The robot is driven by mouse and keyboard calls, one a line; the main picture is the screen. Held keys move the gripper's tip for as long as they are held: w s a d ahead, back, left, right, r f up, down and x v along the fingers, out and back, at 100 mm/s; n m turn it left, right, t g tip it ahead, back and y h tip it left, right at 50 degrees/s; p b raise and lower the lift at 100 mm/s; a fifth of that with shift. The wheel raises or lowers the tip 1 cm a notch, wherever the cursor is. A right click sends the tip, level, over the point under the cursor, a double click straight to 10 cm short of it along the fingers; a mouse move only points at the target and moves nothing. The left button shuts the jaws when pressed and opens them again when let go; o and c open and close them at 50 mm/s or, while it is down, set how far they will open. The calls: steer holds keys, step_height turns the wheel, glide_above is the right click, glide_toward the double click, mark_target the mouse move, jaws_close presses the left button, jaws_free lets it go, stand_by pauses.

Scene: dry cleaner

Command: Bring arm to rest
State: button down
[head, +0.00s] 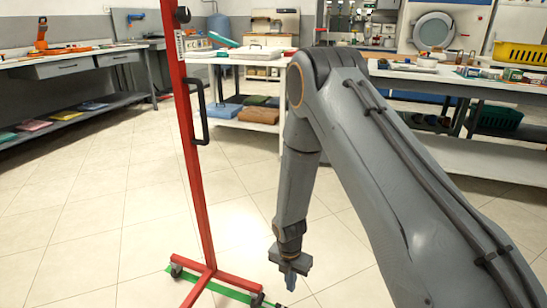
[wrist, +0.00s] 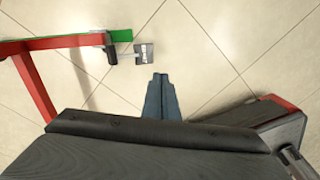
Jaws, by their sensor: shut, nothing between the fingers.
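My arm reaches in from the right of the head view and bends down at the elbow. My gripper (head: 291,282) points at the floor, low in the middle of that view, and holds nothing. In the wrist view my gripper (wrist: 161,78) shows its two blue-grey fingers together, with bare floor tiles beyond their tips. The gripper is just right of the foot of a red wheeled stand (head: 192,150) in the head view, apart from it.
The red stand's base with casters shows in the wrist view (wrist: 38,88) at left. A green strip (head: 228,290) lies under it. Tables with tools (head: 60,68) stand at the back left, and white counters (head: 460,85) behind my arm. The tiled floor (head: 90,220) at left is clear.

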steer(key=s+a+r+m, duration=0.2)
steer(key=s+r+m, duration=0.15)
steer(key=r, duration=0.35)
steer(key=s+a+r+m, duration=0.2)
steer(key=a+r+m, duration=0.15)
steer(key=r, duration=0.35)
steer(key=s+a+r+m, duration=0.1)
steer(key=s+r+m, duration=0.25)
steer(key=r, duration=0.35)
steer(key=s+r+m+y, duration=0.1)
steer(key=s+r+m, duration=1.1)
steer(key=s, duration=0.4)
steer(key=d+r+m+p, duration=0.3)
steer(key=d+r+p, duration=0.6)
steer(key=r+p, duration=0.3)
steer(key=d+r+m+p, duration=0.4)
steer(key=d+r+p, duration=0.6)
steer(key=r+p, duration=0.3)
steer(key=shift+s+d+r+p, duration=0.2)
steer(key=shift+s+r+p, duration=0.1)
steer(key=shift+p, duration=0.8)
steer(key=shift+a, duration=0.1)
